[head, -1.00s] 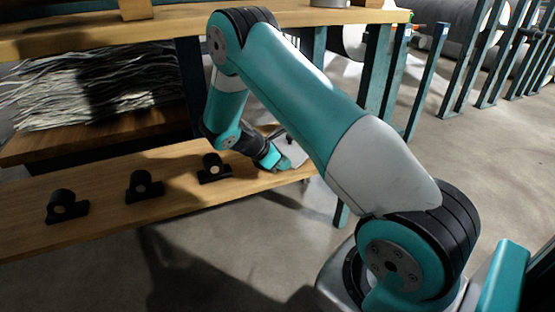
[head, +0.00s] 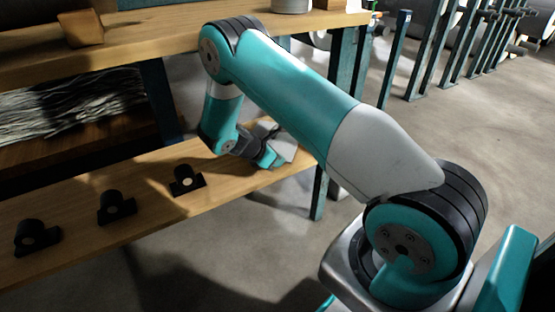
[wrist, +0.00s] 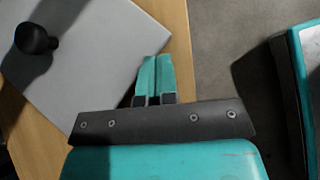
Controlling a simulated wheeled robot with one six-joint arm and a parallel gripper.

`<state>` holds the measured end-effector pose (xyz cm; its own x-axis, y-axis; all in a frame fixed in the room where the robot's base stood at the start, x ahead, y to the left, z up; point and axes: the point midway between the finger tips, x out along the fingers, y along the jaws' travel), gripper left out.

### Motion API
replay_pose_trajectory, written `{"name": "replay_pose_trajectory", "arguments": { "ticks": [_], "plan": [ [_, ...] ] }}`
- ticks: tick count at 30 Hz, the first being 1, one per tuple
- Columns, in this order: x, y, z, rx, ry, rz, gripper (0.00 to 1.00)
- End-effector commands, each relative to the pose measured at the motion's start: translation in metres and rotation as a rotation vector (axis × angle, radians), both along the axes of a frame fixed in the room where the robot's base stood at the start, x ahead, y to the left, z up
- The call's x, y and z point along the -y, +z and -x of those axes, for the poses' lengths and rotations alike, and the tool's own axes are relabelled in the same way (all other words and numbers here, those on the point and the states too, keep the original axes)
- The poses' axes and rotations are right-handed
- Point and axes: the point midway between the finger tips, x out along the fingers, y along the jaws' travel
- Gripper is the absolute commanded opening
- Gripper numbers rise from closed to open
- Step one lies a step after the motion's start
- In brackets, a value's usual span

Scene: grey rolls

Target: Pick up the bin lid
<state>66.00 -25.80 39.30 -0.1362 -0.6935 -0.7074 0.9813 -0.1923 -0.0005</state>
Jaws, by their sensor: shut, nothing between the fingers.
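The bin lid (wrist: 105,45) is a flat pale grey plate with a round black knob (wrist: 35,38) at the upper left of the wrist view. It lies on the wooden shelf. My gripper (wrist: 155,62) is shut and empty, with its teal fingers over the plate near its right edge. The knob is well to the left of the fingertips. I cannot tell whether the fingers touch the plate. In the head view, part of the lid (head: 287,146) shows beside my gripper (head: 272,160), and my arm hides its knob.
Several black mounts, such as one (head: 187,180), stand in a row on the lower shelf (head: 145,205) to the left. An upper wooden shelf (head: 180,38) is above. A dark post (head: 320,193) stands at the shelf's right end. The floor (head: 420,140) at the right is open.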

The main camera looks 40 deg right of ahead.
Motion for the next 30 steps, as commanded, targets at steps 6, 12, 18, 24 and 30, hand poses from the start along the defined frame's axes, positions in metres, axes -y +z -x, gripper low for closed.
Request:
{"name": "replay_pose_trajectory", "arguments": {
  "ticks": [6,12,18,24,30],
  "plan": [
    [0.0001,0.0004,0.0000,0.000,0.000,0.000,0.00],
    [0.0000,0.0006,-0.0001,0.001,-0.001,0.000,0.00],
    [0.0001,0.0006,-0.0001,0.001,-0.001,0.000,0.00],
    [0.0001,0.0006,-0.0001,0.001,-0.001,0.000,0.00],
    [-0.0068,0.0021,-0.0004,-0.001,-0.003,0.000,0.00]
  ]
}}
